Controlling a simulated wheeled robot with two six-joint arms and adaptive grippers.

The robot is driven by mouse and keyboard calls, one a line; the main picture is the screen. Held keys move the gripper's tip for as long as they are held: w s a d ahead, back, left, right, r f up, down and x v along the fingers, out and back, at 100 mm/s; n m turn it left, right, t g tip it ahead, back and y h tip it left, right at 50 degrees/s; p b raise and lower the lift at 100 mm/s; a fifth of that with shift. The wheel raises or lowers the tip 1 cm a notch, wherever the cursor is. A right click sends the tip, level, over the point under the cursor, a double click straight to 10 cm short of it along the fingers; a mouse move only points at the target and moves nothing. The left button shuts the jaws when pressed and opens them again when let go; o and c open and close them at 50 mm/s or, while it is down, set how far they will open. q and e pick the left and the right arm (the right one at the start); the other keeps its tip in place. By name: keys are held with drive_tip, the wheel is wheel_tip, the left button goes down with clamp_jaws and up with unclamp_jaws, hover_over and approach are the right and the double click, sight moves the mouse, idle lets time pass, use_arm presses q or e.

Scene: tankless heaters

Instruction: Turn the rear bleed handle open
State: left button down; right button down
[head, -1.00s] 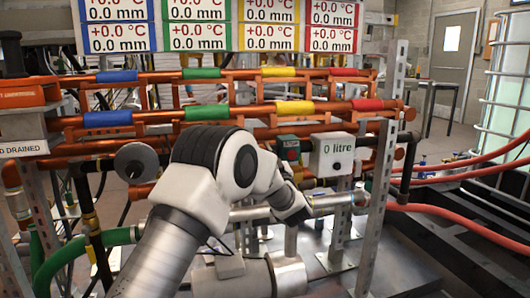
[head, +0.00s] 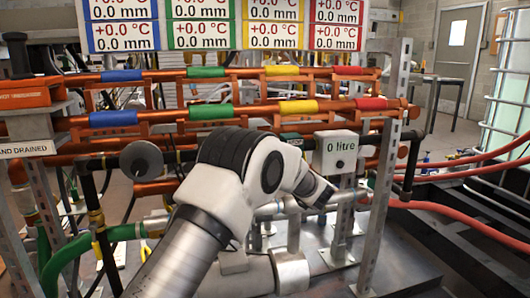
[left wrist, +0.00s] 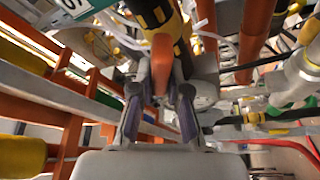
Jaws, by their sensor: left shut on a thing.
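An orange handle (left wrist: 161,62) shows in the left wrist view, next to a black and yellow striped part (left wrist: 150,15). My left gripper (left wrist: 160,88) has its two fingers on either side of this handle and is shut on it. I cannot tell from the picture how far the handle is turned. In the head view my left arm reaches in from the bottom, in front of the pipe rack, and its gripper and the handle are hidden behind the arm. My right gripper is in neither view.
Copper pipes with coloured bands (head: 210,112) cross the rack above my arm. Red hoses (head: 460,210) run at the right, a green hose (head: 70,255) at the left.

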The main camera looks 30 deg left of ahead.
use_arm(q)
drive_tip(key=shift+f+n+g+h, duration=0.15)
drive_tip(key=shift+n+g+h, duration=0.15)
drive_tip(key=shift+n, duration=0.7)
drive_tip(key=shift+f+n+g+h, duration=0.15)
drive_tip(key=shift+n+g+h, duration=0.15)
drive_tip(key=shift+n, duration=0.7)
drive_tip(key=c, duration=1.1)
unclamp_jaws()
drive_tip(key=shift+c, duration=0.2)
drive_tip(key=v, duration=1.2)
